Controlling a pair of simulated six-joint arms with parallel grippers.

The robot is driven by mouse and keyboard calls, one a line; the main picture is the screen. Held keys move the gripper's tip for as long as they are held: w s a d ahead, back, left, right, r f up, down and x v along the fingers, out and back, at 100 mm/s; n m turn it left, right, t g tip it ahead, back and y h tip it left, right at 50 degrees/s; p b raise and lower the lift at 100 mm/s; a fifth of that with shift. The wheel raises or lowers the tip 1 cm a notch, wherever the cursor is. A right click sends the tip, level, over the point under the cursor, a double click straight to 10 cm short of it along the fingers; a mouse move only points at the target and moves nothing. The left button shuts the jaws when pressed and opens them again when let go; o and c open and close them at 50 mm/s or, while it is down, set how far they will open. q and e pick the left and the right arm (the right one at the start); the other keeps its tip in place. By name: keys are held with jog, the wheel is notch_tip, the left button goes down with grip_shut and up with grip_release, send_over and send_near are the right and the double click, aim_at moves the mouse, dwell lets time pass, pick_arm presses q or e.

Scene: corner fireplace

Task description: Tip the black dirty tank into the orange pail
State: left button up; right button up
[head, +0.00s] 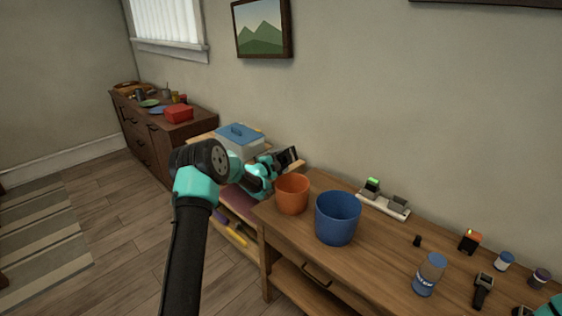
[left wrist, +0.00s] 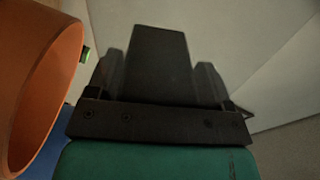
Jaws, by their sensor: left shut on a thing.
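The orange pail (head: 292,195) stands upright on the wooden table near its left end; its side and rim also show large at the left of the left wrist view (left wrist: 40,80). My left gripper (head: 284,160) is beside and behind the pail, toward the wall. It is shut on the black tank (left wrist: 158,60), which shows dark between the two fingers in the left wrist view. In the head view the tank is small and partly covered by the gripper; its tilt and contents cannot be told. My right gripper is not in view; only a teal bit of my right arm shows at the bottom right corner.
A blue pail (head: 338,218) stands right next to the orange one. Behind it is a white dock (head: 385,205) with small blocks. Jars (head: 429,274), a watch (head: 482,291) and an orange-black block (head: 470,242) stand farther right. A blue-lidded box (head: 238,142) is at the left.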

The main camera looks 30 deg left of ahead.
pick_arm(q)
jog(key=shift+f+m, duration=0.2)
jog(key=shift+m, duration=0.2)
jog(key=shift+f+m, duration=0.15)
jog(key=shift+m, duration=0.15)
jog(key=shift+a+f+m, duration=0.1)
jog(key=shift+f+m, duration=0.45)
jog(key=shift+m, duration=0.25)
dwell(1.2)
jog(key=shift+f+m, duration=0.2)
jog(key=shift+m, duration=0.1)
jog(key=shift+f, duration=0.1)
dwell(0.3)
jog(key=shift+f+m, duration=0.15)
jog(key=shift+m, duration=0.25)
